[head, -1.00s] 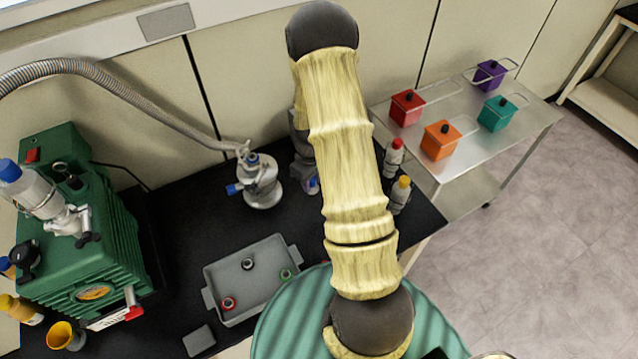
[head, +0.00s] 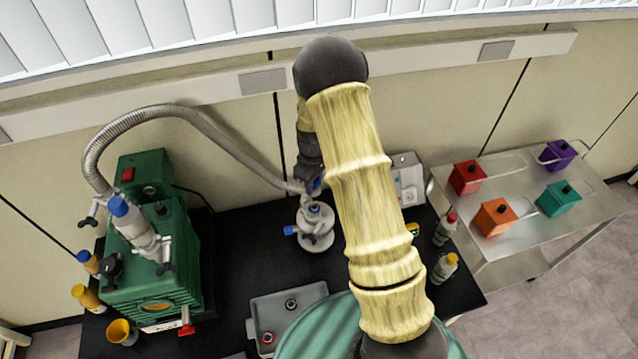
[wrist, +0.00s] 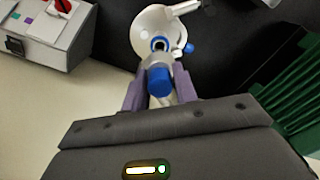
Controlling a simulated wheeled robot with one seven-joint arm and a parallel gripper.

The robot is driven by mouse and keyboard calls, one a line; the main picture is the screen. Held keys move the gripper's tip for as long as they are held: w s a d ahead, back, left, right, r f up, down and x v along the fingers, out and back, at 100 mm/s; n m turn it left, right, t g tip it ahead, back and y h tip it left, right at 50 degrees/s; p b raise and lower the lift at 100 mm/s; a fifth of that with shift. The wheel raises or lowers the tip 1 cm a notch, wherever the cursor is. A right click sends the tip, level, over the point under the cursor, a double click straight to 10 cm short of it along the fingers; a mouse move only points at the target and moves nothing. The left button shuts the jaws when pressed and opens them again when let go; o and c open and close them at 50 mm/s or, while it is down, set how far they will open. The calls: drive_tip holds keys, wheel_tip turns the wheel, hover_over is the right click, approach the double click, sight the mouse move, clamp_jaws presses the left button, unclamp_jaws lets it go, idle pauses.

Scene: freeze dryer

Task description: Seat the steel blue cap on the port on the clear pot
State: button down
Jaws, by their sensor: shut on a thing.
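The clear pot (head: 317,240) stands on the black bench, with a blue-ringed port on top and a blue knob on its side. The pot (wrist: 145,27) and its port (wrist: 160,44) also show in the wrist view, just beyond my fingers. My gripper (head: 314,186) is at the pot's top, just behind the port in the head view. In the wrist view my gripper (wrist: 158,92) has its purple fingers shut on the steel blue cap (wrist: 158,82). The cap appears close to the port and nearly in line with it. I cannot tell whether they touch.
A ribbed hose (head: 205,118) arches from the green pump (head: 165,245) to the pot. A grey tray (head: 262,308) holds small rings in front. A control box (head: 405,180) and bottles (head: 445,228) stand right. A steel cart (head: 515,225) carries several coloured boxes.

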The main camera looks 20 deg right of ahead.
drive_tip(key=shift+f+b, duration=1.65)
drive_tip(key=shift+f, duration=1.1)
drive_tip(key=shift+d+f+b, duration=0.1)
drive_tip(key=shift+f+b, duration=0.4)
drive_tip(key=shift+f, duration=0.05)
drive_tip(key=shift+w+f, duration=0.1)
drive_tip(key=shift+f, duration=0.15)
drive_tip(key=shift+s, duration=0.2)
drive_tip(key=shift+w+a+b, duration=0.15)
drive_tip(key=shift+a+b, duration=0.05)
drive_tip(key=shift+b, duration=0.1)
